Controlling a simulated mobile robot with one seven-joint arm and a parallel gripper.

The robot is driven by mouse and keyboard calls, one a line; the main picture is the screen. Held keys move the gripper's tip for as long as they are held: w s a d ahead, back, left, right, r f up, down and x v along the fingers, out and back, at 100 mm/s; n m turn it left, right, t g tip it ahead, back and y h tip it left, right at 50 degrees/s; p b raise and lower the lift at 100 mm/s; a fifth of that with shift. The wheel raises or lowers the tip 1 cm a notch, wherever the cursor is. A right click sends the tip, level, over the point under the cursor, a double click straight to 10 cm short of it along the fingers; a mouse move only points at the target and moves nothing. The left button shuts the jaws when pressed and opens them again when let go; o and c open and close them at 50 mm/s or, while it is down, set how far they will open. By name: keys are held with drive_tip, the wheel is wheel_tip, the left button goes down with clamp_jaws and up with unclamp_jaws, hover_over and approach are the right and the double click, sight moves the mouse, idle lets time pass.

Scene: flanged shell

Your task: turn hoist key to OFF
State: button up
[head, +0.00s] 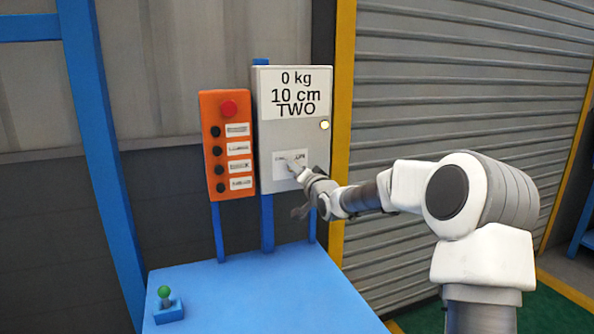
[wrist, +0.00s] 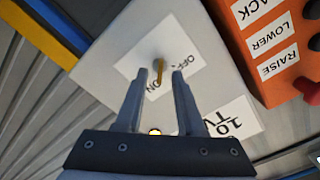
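The brass-coloured hoist key (wrist: 159,73) sticks out of a white label (wrist: 135,65) on the grey control box (head: 263,155). The label carries OFF and ON lettering, partly covered by my fingers in the wrist view. I cannot tell surely which marking the key points at. My gripper (wrist: 161,74) is open, with its fingertips on either side of the key and a visible gap to each side. In the head view my gripper (head: 296,170) is at the lower part of the box and hides the key.
An orange button panel (head: 213,175) with a red button stands left of the box. A lit lamp (head: 324,125) is on the box's right edge. The blue table (head: 260,295) below holds a green-topped joystick (head: 165,296). A yellow post (head: 342,90) and shutter are at right.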

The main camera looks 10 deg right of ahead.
drive_tip(key=shift+w, duration=0.25)
clamp_jaws()
